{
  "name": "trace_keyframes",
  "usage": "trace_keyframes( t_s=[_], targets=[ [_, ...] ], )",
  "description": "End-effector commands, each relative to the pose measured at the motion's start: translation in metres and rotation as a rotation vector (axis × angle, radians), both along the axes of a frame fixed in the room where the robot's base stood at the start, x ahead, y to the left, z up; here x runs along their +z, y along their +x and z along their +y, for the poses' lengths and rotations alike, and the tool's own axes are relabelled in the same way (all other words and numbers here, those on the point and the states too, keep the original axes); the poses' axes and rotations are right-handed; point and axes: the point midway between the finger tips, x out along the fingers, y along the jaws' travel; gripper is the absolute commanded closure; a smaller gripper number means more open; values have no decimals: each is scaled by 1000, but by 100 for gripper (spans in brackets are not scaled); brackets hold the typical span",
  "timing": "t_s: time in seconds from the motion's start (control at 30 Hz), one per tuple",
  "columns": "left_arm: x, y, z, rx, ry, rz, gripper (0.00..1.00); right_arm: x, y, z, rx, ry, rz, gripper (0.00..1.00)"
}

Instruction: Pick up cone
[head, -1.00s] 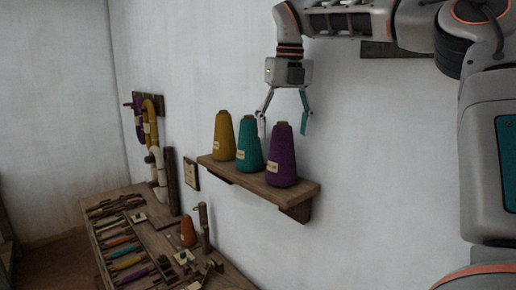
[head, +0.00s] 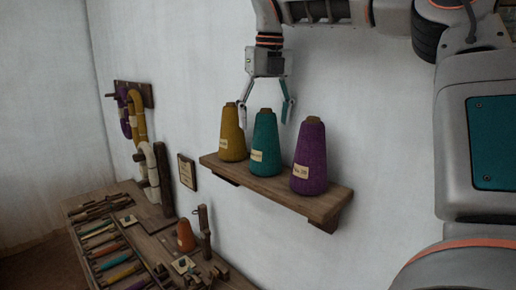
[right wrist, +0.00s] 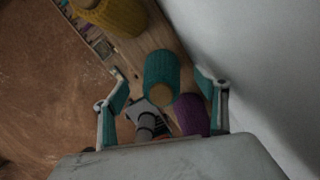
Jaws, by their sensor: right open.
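Three yarn cones stand upright in a row on a wall shelf: a yellow cone (head: 232,135), a teal cone (head: 265,145) and a purple cone (head: 309,160), each with a pale label. My right gripper (head: 266,108) is open and empty, pointing down at the top of the teal cone. Its fingers appear on either side of that top; I cannot tell how far above or behind it they are. In the right wrist view the teal cone (right wrist: 161,72) lies between the open fingers, with the yellow cone (right wrist: 115,14) farther up and the purple cone (right wrist: 192,112) near the right finger. My left gripper is out of view.
The wooden shelf (head: 270,194) is fixed to a pale wall. Below left, a workbench (head: 150,240) holds tools, coloured pieces and a small orange cone (head: 186,236). Yarn hanks (head: 138,120) hang from a wall rack. A small framed plaque (head: 187,172) hangs beside the shelf.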

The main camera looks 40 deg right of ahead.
Motion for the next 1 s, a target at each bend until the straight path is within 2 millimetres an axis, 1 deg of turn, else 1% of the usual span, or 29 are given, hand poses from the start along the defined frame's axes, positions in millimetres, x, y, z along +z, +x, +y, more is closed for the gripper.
trace_keyframes(
  t_s=[0.03,0.27,0.5,0.63,0.87,0.9,0.97,1.0],
  targets=[
    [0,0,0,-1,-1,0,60,-6,0,0,2,1,3,27],
    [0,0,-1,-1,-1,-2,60,-26,1,-1,1,0,3,27],
    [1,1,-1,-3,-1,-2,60,-59,2,-1,1,3,3,27],
    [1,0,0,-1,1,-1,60,-68,4,-1,1,2,1,27],
    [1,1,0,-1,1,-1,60,-68,4,-1,0,1,0,27],
    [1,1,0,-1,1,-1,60,-68,4,-1,0,1,0,38],
    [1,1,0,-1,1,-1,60,-68,4,-1,0,1,1,53],
    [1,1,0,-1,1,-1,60,-68,4,-1,0,1,1,64]
  ],
)
